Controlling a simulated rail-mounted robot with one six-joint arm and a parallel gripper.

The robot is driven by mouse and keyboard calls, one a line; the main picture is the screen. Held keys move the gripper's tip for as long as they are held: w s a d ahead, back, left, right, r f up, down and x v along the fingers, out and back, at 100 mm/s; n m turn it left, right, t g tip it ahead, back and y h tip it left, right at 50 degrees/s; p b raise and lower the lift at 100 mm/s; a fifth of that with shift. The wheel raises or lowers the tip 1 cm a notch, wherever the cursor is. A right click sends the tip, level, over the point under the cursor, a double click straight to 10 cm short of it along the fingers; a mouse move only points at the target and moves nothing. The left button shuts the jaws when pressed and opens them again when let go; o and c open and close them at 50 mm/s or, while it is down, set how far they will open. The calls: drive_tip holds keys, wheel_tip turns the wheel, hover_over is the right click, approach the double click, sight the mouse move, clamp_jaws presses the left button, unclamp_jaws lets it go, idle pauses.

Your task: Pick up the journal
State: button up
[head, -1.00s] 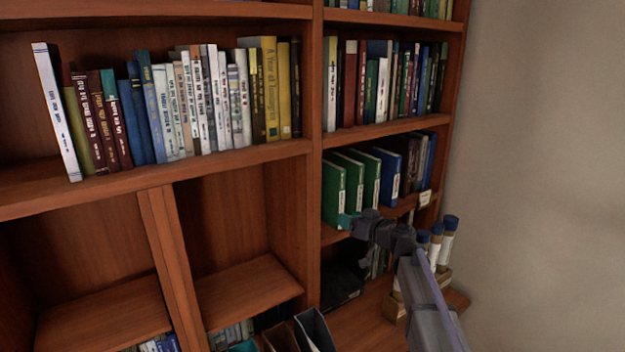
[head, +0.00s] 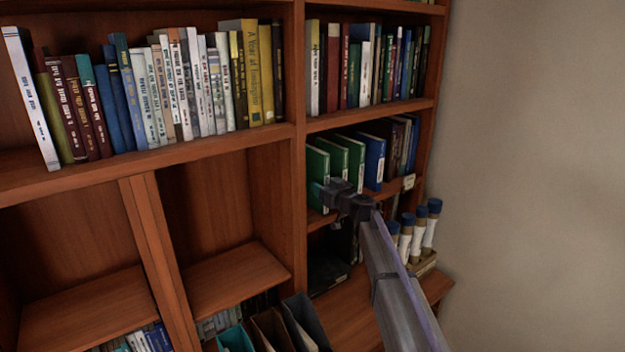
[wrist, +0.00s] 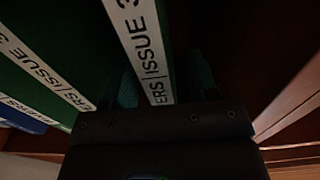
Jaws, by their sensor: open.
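Several green journals with white spine labels stand upright on the middle right shelf. The leftmost green journal (head: 317,168) has my gripper (head: 324,194) at the lower part of its spine. In the wrist view, a green journal (wrist: 158,22) with a label reading "ERS | ISSUE 3" runs down between the two dark teal fingers of my gripper (wrist: 165,82). The fingers are open, one on each side of the spine. Whether they touch the covers is too dark to tell. A neighbouring green journal (wrist: 50,75) stands close on the left in the wrist view.
A blue binder (head: 374,160) and dark books stand right of the green journals. The wooden upright (head: 293,190) is close on their left. White rolls with blue caps (head: 418,233) stand below, near the wall. Magazine files (head: 270,330) are low in front.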

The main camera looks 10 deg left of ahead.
drive_tip(key=shift+x, duration=1.15)
drive_tip(key=shift+s+d, duration=0.15)
drive_tip(key=shift+c, duration=0.3)
clamp_jaws()
